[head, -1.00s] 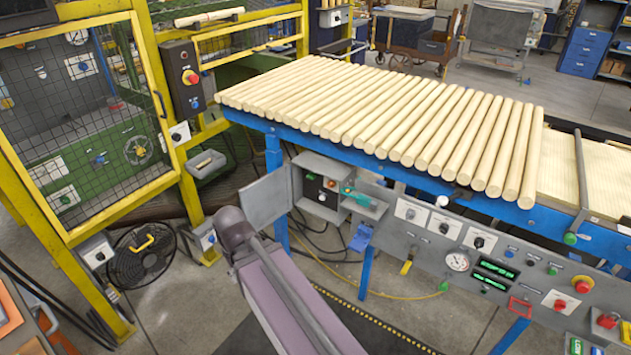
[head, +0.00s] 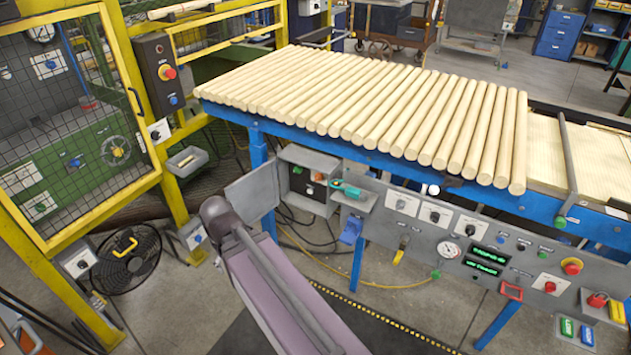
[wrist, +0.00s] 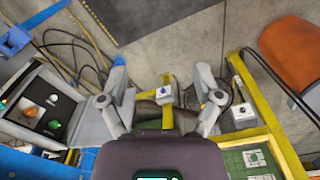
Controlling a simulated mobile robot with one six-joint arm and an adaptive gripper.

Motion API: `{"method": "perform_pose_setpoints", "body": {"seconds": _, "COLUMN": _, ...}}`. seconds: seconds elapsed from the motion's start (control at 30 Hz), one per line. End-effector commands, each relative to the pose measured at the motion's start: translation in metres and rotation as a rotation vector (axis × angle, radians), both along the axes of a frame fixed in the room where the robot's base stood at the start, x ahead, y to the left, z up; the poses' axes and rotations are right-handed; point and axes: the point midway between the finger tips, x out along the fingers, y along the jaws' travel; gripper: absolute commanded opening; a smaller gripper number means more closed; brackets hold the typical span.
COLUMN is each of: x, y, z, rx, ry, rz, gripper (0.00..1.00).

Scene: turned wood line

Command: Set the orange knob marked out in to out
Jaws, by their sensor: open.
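An orange knob (wrist: 31,111) sits on a black panel inside an open grey box (wrist: 75,125) at the left of the wrist view. A white knob and a green one are beside it. The marks at the knob are too small to read, so I cannot tell its setting. In the head view the open box (head: 288,153) hangs under the blue table edge, its knobs small and unclear. My gripper (wrist: 161,76) is open and empty, with its fingers spread, to the right of the box and apart from it. The head view does not show the gripper.
The box's grey door (head: 252,197) stands open. A shelf with a teal-handled tool (head: 345,188) adjoins the box. A black fan (head: 128,258) stands on the floor by the yellow guard frame (head: 60,255). Cables hang below the box. A grey control panel (head: 425,240) runs right.

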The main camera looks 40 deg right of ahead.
Motion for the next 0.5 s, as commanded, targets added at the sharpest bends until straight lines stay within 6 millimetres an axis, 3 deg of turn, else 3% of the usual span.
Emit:
{"method": "perform_pose_setpoints", "body": {"seconds": 0.27, "x": 0.029, "y": -0.042, "z": -0.035, "rx": -0.122, "ry": -0.057, "rz": -0.101, "gripper": 0.84}}
{"method": "perform_pose_setpoints", "body": {"seconds": 0.5, "x": 0.068, "y": -0.099, "z": -0.072, "rx": -0.308, "ry": -0.163, "rz": -0.237, "gripper": 0.84}}
